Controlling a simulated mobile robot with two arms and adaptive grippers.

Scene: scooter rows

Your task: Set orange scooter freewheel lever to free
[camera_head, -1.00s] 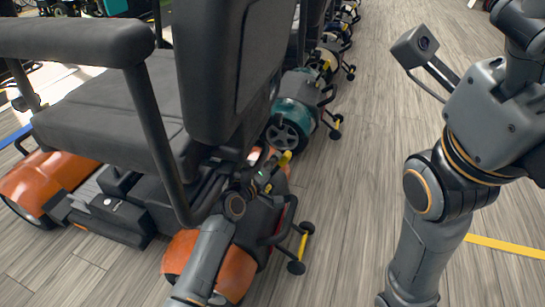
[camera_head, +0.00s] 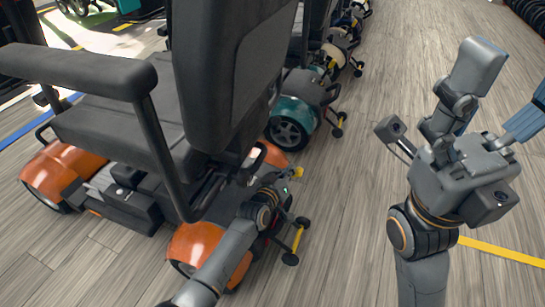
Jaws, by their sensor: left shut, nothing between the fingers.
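The orange scooter (camera_head: 205,243) stands in front, with its black seat and armrest over its body. A yellow-tipped lever (camera_head: 298,172) shows at its rear, to the right of the seat back. My left gripper (camera_head: 287,184) is shut and empty, just below and left of the yellow tip. I cannot tell whether they touch. The arm partly hides the scooter's rear.
A teal scooter (camera_head: 290,112) stands just behind, in a row with others going back. A black anti-tip wheel on a yellow bar (camera_head: 297,238) sticks out at the orange scooter's rear. The wood floor (camera_head: 350,210) right of the row is clear, with a yellow line (camera_head: 505,252) beyond.

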